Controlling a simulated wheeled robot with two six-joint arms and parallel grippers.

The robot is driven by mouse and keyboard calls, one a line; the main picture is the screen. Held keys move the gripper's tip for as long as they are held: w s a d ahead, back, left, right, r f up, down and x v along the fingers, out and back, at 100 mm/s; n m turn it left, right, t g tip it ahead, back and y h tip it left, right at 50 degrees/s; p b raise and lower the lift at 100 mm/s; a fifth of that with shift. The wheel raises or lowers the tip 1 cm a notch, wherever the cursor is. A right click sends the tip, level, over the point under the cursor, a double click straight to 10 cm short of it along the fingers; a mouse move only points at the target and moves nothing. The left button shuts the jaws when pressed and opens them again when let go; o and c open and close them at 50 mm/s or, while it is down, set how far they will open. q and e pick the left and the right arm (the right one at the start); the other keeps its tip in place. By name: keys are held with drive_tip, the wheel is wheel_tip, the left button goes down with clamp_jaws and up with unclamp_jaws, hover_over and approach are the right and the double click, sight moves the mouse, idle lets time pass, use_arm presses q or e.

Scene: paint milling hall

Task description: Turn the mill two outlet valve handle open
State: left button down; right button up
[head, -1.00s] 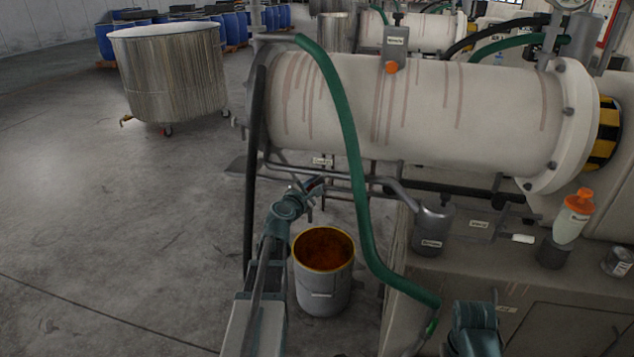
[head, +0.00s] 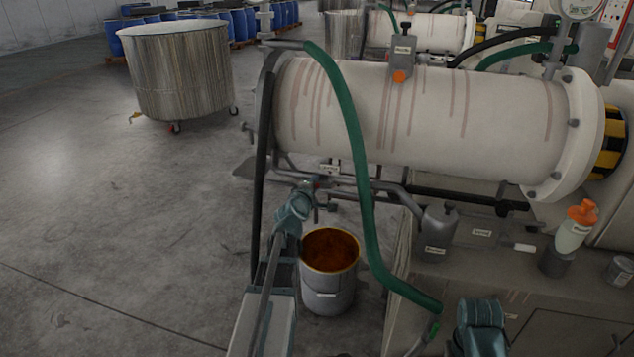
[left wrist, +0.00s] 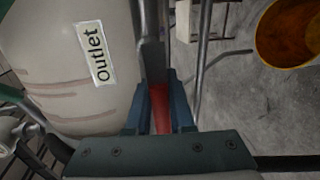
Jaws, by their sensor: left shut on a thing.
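The mill's white horizontal cylinder (head: 430,115) with reddish drips fills the right half of the head view. A white "Outlet" label (left wrist: 93,53) shows beside the valve in the left wrist view. The red valve handle (left wrist: 160,108) lies between the fingers of my left gripper (left wrist: 160,103), which is shut on it. In the head view my left gripper (head: 310,186) is below the cylinder's left end, and the handle is mostly hidden. The mill number is not readable.
An open bucket of orange-brown paint (head: 329,280) stands below the outlet. A green hose (head: 362,190) hangs in front of the cylinder, right of my left gripper. A bench (head: 520,290) with bottles is at right. A large wheeled vat (head: 180,75) stands back left; floor between is clear.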

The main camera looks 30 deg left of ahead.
use_arm(q)
drive_tip(key=shift+r, duration=0.1)
use_arm(e)
drive_tip(key=shift+r, duration=0.1)
idle(0.4)
use_arm(q)
drive_tip(key=c, duration=0.8)
unclamp_jaws()
